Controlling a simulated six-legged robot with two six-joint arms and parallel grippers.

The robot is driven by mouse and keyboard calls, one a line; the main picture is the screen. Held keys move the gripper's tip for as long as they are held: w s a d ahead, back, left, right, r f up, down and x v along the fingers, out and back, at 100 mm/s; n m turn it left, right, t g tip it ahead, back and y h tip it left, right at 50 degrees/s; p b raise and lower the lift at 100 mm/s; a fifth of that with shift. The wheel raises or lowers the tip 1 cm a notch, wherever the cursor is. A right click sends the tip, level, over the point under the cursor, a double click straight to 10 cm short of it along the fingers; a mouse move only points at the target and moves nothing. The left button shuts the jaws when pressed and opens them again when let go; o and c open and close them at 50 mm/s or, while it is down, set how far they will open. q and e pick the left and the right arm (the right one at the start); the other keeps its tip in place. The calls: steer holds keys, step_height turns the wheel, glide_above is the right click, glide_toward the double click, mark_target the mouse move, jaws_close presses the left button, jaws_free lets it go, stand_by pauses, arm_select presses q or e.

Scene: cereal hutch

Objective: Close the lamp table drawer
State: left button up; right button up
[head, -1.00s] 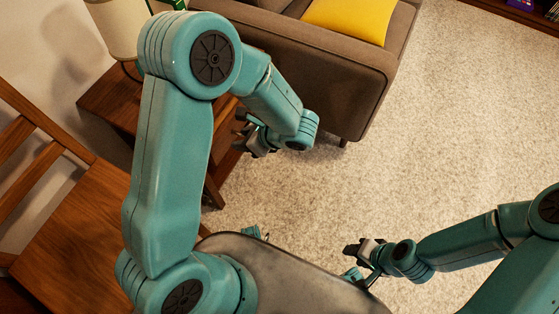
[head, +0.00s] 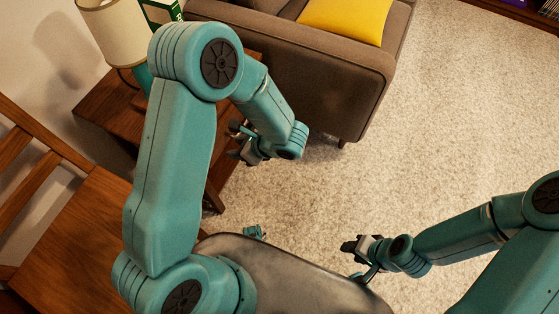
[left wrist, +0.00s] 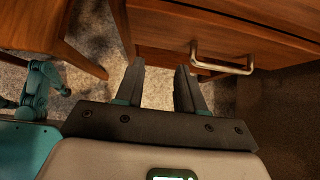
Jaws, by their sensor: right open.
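The lamp table (head: 105,108) is dark brown wood and stands at the upper left in the head view, partly behind my left arm. In the left wrist view, the wooden drawer front (left wrist: 165,35) with its silver bar handle (left wrist: 222,69) is at the top. My left gripper (head: 238,145) is beside the table's front. Its two fingers (left wrist: 160,68) are apart and empty, pointing at the drawer front left of the handle. I cannot tell whether they touch it or how far the drawer stands out. My right gripper (head: 350,247) is open and empty above the carpet, away from the table.
A lamp (head: 113,32) and a green box (head: 162,10) are at the table. A brown sofa (head: 320,75) with a yellow cushion (head: 345,18) stands right of it. A wooden chair (head: 75,225) is at lower left. Carpet (head: 450,110) on the right is clear.

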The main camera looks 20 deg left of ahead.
arm_select(q)
steer(key=d+p, duration=0.2)
steer(key=d, duration=1)
steer(key=shift+s+d, duration=0.2)
steer(key=shift+s, duration=0.05)
